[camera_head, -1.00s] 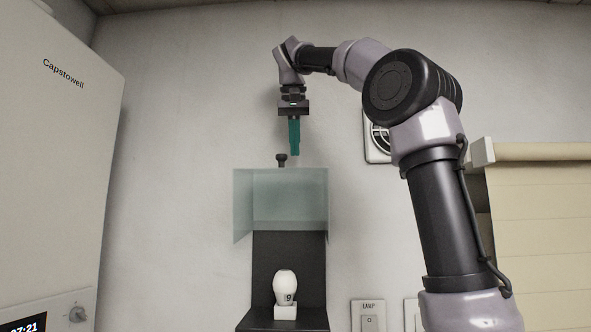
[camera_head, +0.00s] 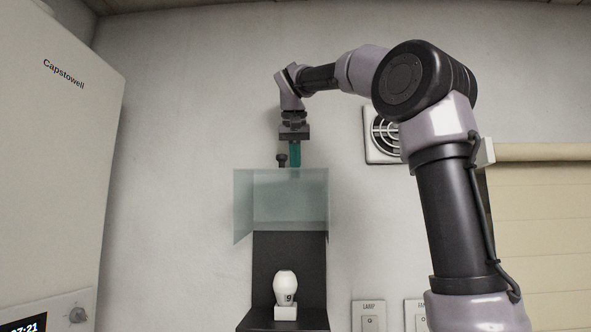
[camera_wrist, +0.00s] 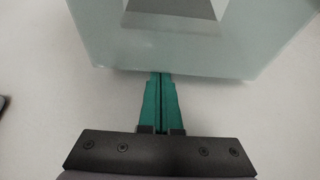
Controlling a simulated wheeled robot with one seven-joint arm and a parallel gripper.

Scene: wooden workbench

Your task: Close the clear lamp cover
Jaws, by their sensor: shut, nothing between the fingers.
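The clear lamp cover (camera_head: 290,198) is a pale, see-through box. It sits raised around the upper part of a dark lamp housing (camera_head: 289,262), above a white bulb (camera_head: 285,287) that is exposed. A small dark knob (camera_head: 282,160) stands at the cover's top edge. My gripper (camera_head: 295,164) points down with its teal fingers shut and empty, just right of the knob at the cover's top edge. In the wrist view the shut fingers (camera_wrist: 160,80) reach the edge of the cover (camera_wrist: 150,52). I cannot tell whether they touch it.
A white cabinet (camera_head: 60,140) stands at the left. A round vent (camera_head: 384,135) is on the wall right of my gripper. A switch labelled LAMP (camera_head: 369,318) and another switch (camera_head: 416,316) are at the lower right. The wall left of the cover is clear.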

